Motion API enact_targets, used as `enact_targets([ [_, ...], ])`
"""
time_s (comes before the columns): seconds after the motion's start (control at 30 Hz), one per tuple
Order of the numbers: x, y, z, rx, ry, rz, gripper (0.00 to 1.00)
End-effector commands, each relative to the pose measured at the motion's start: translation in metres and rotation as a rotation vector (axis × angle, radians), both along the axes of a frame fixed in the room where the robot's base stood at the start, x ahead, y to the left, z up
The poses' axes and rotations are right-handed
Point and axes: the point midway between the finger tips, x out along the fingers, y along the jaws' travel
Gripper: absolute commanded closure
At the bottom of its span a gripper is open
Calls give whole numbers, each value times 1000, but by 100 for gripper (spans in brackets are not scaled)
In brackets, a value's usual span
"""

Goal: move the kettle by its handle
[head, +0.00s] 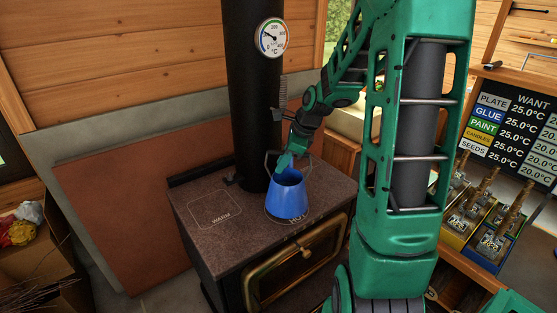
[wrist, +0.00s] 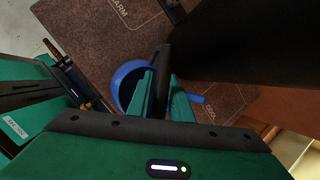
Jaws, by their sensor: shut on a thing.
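The blue kettle (head: 287,199) is upright over the "HOT" mark on the stove top (head: 240,196). I cannot tell whether its base touches the stove. My gripper (head: 285,163) comes down on it from above and is shut on its dark handle. In the wrist view, the green fingers of my gripper (wrist: 162,98) stand either side of the dark handle (wrist: 164,72). The kettle's round blue body (wrist: 125,84) shows left of the fingers, and a small blue part, likely the spout, shows at right. The fingers and handle hide much of the kettle there.
A black stovepipe (head: 250,100) with a round dial (head: 271,38) rises close behind the kettle. The "WARM" square (head: 215,207) at left is bare. A display board (head: 515,120) and a cluttered bench stand at right.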

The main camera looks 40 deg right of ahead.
Motion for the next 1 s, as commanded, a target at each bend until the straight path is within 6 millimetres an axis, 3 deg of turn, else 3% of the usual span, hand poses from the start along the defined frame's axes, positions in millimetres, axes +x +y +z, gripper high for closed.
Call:
enact_targets([
  [0.2,0,0,-22,0,-2,-1,100],
  [0.5,1,0,-23,-1,-3,0,100],
  [0.53,0,0,-24,0,0,-1,79],
  [0.6,0,0,-24,0,0,-1,62],
  [1.0,-2,-1,-19,-1,0,-1,62],
])
